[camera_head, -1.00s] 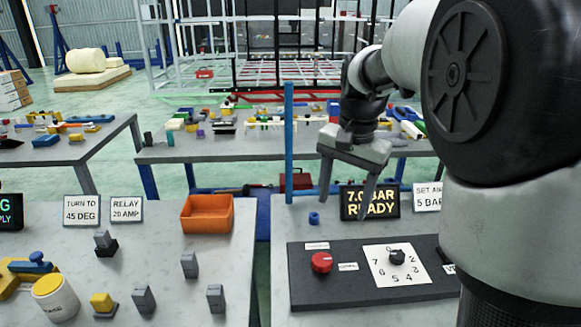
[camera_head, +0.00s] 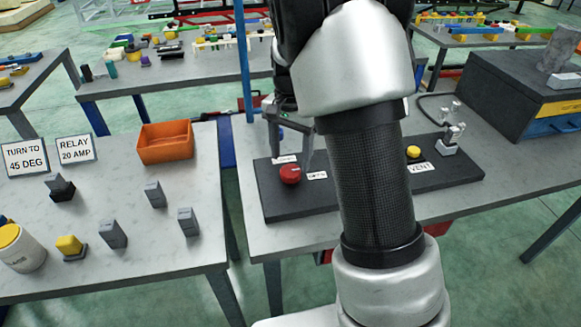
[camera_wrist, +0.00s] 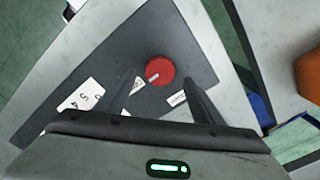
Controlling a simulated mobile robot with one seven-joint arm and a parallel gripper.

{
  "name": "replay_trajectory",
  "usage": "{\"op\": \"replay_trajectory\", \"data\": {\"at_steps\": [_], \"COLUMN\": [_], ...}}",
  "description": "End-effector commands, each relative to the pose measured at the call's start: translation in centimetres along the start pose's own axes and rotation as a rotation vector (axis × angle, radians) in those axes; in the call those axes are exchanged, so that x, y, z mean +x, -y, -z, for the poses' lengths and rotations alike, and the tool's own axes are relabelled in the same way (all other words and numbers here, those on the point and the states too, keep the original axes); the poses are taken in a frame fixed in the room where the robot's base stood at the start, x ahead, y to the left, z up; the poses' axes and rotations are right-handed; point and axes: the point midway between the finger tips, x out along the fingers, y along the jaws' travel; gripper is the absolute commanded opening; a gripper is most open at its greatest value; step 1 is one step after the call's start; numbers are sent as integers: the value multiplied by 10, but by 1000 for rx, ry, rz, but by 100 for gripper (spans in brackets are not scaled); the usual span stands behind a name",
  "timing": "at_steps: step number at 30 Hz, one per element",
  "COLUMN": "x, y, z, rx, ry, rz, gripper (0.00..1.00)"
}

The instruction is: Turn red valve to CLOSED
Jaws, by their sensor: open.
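The red valve (camera_head: 290,173) is a round knob near the left end of a dark panel (camera_head: 268,205) on the right-hand table. In the wrist view the red valve (camera_wrist: 160,72) shows a pale pointer mark, with small white labels beside it that are too small to read. My gripper (camera_head: 291,150) is open above the panel, its fingers pointing down near the valve. In the wrist view my gripper (camera_wrist: 160,85) has its two fingers apart, with the valve just beyond and between the tips. No contact is visible. My arm hides the panel's middle.
A yellow button (camera_head: 413,152) and a VENT label (camera_head: 420,168) lie right of my arm. A blue post (camera_head: 243,60) stands behind the table. An orange bin (camera_head: 165,142) sits on the left table. A dark toolbox (camera_head: 520,100) stands at the right.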

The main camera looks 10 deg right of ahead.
Motion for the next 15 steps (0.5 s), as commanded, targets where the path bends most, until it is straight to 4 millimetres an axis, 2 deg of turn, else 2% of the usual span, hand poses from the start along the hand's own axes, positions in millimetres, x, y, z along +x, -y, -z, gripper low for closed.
{"op": "replay_trajectory", "data": {"at_steps": [1, 6, 15], "x": [11, 33, 42], "y": [-1, 0, 0], "z": [0, 0, 0], "rx": [1, 0, 0], "ry": [2, 2, -1], "rz": [-3, -2, 1], "gripper": [61, 61, 61]}}
